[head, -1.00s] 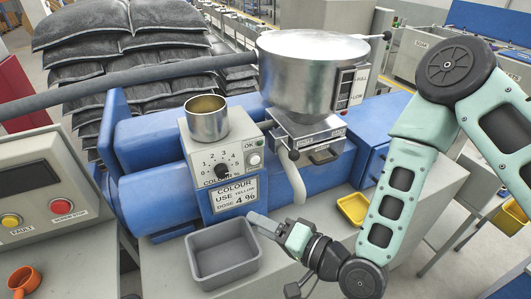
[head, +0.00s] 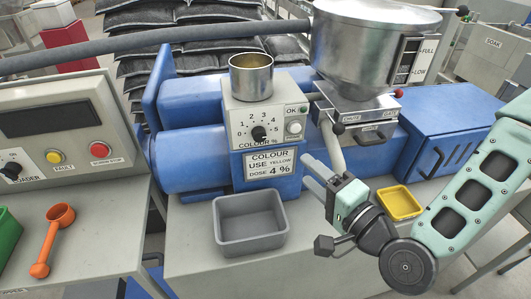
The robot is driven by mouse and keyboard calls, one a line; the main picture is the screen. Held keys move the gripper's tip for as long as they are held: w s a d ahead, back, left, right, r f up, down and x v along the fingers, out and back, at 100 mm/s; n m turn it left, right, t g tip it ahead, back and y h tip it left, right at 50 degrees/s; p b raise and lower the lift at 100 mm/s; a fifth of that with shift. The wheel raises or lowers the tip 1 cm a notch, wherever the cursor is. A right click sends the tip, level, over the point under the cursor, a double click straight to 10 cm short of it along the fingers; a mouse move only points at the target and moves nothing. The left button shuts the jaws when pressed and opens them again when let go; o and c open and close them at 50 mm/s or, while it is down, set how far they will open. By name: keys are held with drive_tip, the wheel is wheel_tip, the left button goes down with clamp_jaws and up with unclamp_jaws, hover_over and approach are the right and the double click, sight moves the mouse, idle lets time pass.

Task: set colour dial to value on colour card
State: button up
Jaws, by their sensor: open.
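The colour dial is a black knob (head: 259,133) on a grey panel in the middle of the head view, with numbers in an arc above it. Its pointer is too small to read surely. My gripper (head: 314,172) is open and empty, right of the card and lower than the dial, apart from both. Its fingers point up and left.
A metal cup (head: 251,78) stands on the panel, with an OK button (head: 294,128) beside the dial. A hopper (head: 365,50) with a slanting spout is close above my gripper. A grey bin (head: 249,222) and a yellow tray (head: 398,203) lie on the bench.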

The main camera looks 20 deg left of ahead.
drive_tip(key=b, duration=0.3)
drive_tip(key=shift+a+f, duration=0.2)
drive_tip(key=shift+f, duration=0.1)
drive_tip(key=shift+f+b, duration=0.1)
drive_tip(key=shift+b, duration=1.05)
drive_tip(key=p, duration=0.3)
approach(261, 137)
drive_tip(key=x, duration=0.6)
drive_tip(key=shift+w+a, duration=0.25)
drive_tip(key=shift+a, duration=0.05)
drive_tip(key=shift+x, duration=0.75)
drive_tip(key=shift+c, duration=0.3)
drive_tip(key=c, duration=0.9)
